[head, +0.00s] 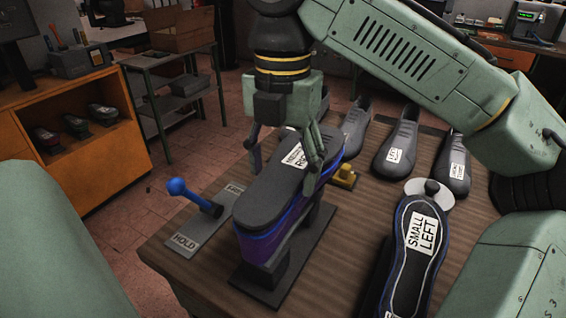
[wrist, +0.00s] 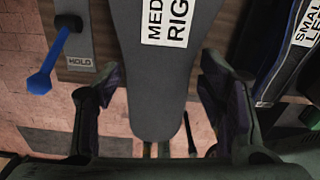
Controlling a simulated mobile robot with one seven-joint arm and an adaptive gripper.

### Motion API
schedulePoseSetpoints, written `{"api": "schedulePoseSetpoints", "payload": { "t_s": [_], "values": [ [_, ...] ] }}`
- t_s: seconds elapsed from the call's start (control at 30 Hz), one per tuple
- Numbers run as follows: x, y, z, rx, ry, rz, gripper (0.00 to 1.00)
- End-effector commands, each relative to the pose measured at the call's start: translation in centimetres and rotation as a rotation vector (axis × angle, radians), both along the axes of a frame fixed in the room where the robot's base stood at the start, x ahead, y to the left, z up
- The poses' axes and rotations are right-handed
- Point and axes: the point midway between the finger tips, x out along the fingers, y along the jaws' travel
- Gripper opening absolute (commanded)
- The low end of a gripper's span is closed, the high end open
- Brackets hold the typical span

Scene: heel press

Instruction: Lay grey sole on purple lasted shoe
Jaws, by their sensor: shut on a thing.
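The grey sole (head: 265,203) lies lengthwise over the purple lasted shoe (head: 270,241), which sits bottom up on a dark stand. Its white label reads in part "RIGHT"; the wrist view shows the sole (wrist: 158,85) with "MED" and "RIG". My gripper (head: 287,156) is shut on the sole near its far end, with one finger on each side. The wrist view shows both fingers beside the sole's narrow end. From the head view the sole looks close over the shoe; I cannot tell whether it touches all along.
A blue-knobbed lever (head: 178,188) on a "HOLD" plate stands left of the stand. A yellow part (head: 344,175) is just right of it. Several grey shoes (head: 398,148) stand behind. A "SMALL LEFT" shoe (head: 408,265) is at the right. The table's left edge is close.

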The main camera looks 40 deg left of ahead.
Motion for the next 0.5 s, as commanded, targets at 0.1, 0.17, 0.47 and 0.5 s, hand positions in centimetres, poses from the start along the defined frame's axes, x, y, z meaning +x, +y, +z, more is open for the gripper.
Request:
{"api": "schedulePoseSetpoints", "payload": {
  "t_s": [0.1,0.17,0.47,0.5],
  "values": [
    [0.0,0.0,0.03,0.0,0.0,0.0,0.32],
    [0.0,0.0,0.03,0.0,0.0,0.0,0.32],
    [0.0,0.0,-0.27,0.0,0.0,0.0,0.32],
    [0.0,0.0,-0.33,0.0,0.0,0.0,0.32]
  ]
}}
